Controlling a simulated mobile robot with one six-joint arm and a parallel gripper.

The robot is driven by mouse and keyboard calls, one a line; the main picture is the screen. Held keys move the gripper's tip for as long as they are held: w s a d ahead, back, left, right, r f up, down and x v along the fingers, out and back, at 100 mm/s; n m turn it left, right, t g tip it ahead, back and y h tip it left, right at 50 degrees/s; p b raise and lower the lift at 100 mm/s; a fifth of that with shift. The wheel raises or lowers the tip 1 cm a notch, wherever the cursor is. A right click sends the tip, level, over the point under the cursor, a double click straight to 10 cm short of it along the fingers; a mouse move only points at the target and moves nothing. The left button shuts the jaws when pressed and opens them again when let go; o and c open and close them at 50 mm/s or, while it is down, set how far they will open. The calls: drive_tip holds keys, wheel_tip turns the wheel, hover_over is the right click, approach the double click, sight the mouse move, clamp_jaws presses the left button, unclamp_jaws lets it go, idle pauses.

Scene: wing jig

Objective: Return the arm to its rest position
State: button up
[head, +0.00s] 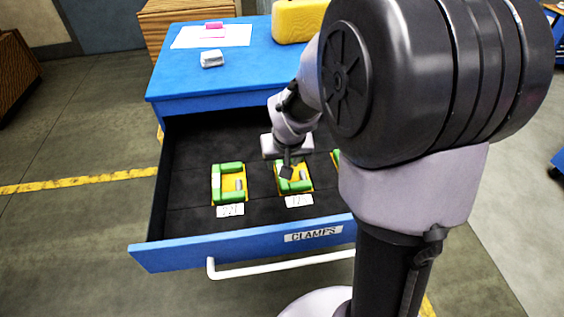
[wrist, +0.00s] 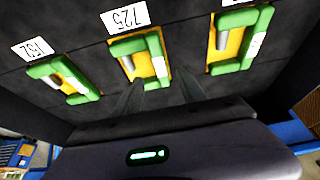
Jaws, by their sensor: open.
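My gripper (head: 287,170) is low over the open drawer (head: 185,150), close to the middle green and yellow clamp (head: 303,185) and partly covering it. In the wrist view the two dark fingers of my gripper (wrist: 160,88) are apart, with nothing held between them. The middle clamp (wrist: 140,60) lies just beyond the fingertips, by a card reading 725. I cannot tell whether the fingers touch it. My arm reaches down over the drawer and is not folded in.
Another clamp (head: 228,183) lies left in the drawer; a third (head: 335,158) is mostly hidden by my arm. The drawer front (head: 250,248) reads CLAMPS and has a white handle (head: 280,265). The blue cabinet top (head: 250,65) holds a yellow case (head: 298,20), a paper and small items.

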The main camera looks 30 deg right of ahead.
drive_tip(key=p+v, duration=0.3)
drive_tip(key=v, duration=0.7)
drive_tip(key=shift+s+r, duration=0.15)
drive_tip(key=shift+r, duration=0.1)
drive_tip(key=s+a+r+y, duration=0.1)
drive_tip(key=s+a+r, duration=0.3)
drive_tip(key=s+a, duration=0.2)
drive_tip(key=s+a+r+m+t+y, duration=0.1)
drive_tip(key=s+a+r+y, duration=0.1)
drive_tip(key=s+a+r, duration=0.2)
drive_tip(key=s+a, duration=0.3)
drive_tip(key=s, duration=0.4)
drive_tip(key=shift+t, duration=0.3)
